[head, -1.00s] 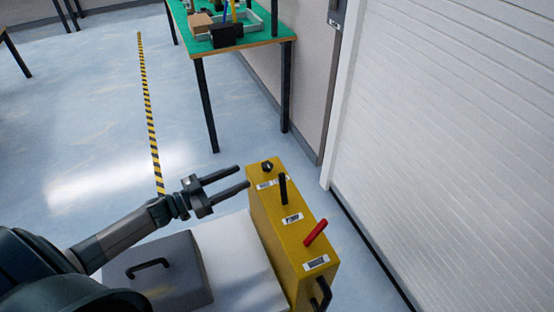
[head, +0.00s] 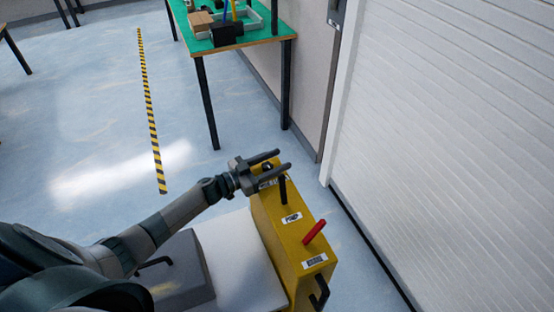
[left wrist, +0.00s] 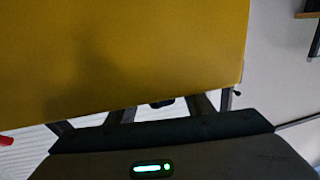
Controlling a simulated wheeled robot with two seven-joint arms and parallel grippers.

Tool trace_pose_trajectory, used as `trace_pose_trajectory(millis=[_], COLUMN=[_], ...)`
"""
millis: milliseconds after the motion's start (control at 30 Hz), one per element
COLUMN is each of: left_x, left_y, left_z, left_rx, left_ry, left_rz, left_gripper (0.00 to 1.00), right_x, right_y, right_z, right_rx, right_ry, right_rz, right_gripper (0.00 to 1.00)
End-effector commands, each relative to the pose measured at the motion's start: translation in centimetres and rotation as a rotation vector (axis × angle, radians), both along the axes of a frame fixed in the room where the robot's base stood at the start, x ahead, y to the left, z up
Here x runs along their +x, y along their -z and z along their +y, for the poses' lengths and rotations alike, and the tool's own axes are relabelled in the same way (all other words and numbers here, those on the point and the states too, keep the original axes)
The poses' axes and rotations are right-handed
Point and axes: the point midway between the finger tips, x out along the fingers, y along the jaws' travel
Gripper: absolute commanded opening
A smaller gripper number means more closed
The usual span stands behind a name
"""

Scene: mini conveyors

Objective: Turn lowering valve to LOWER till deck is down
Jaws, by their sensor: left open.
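The yellow control box (head: 288,238) stands beside a pale deck (head: 240,258). Its top carries a black round knob (head: 267,167) at the far end, an upright black lever (head: 283,188) in the middle and a tilted red lever (head: 314,231) at the near end. The labels are too small to read surely, so I cannot tell which is the lowering valve. My left gripper (head: 284,160) is open over the far end, its fingers on either side of the knob in the picture. In the left wrist view the yellow box (left wrist: 130,50) fills much of the picture; contact is unclear.
A grey case with a black handle (head: 154,264) lies on the deck, partly behind my left arm. A green-topped table (head: 262,31) stands beyond. A white shutter (head: 450,130) closes off the right. The floor at left is clear, with a striped line (head: 150,110).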

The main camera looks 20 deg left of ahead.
Motion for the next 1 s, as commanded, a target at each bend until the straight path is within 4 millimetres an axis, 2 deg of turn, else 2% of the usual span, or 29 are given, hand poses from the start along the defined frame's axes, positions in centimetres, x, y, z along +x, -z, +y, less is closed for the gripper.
trace_pose_trajectory(millis=[333,367,500,533,767,1000], left_x=[0.3,0.3,0.2,0.2,0.3,0.6], left_y=[0.0,0.0,0.0,0.0,-0.2,-0.3], left_z=[-0.2,-0.2,-0.2,-0.2,-0.2,0.2], left_rx=[0.001,0.001,0.001,0.001,-0.002,-0.008], left_ry=[0.0,0.0,0.0,0.0,-0.026,-0.193], left_rz=[0.001,0.001,0.001,0.001,-0.001,-0.001], left_gripper=[0.47,0.44,0.11,0.05,0.06,0.06], right_x=[-0.3,-0.4,-0.4,-0.5,-0.5,-0.5], right_y=[0.0,0.0,0.0,0.0,-0.4,-2.1], right_z=[0.6,0.7,0.8,0.8,0.7,0.3], right_rx=[0.006,0.006,0.007,0.007,0.007,0.002], right_ry=[0.0,0.0,0.001,0.001,0.001,0.001], right_rz=[0.005,0.005,0.007,0.007,0.008,0.008], right_gripper=[0.31,0.31,0.31,0.31,0.31,0.31])
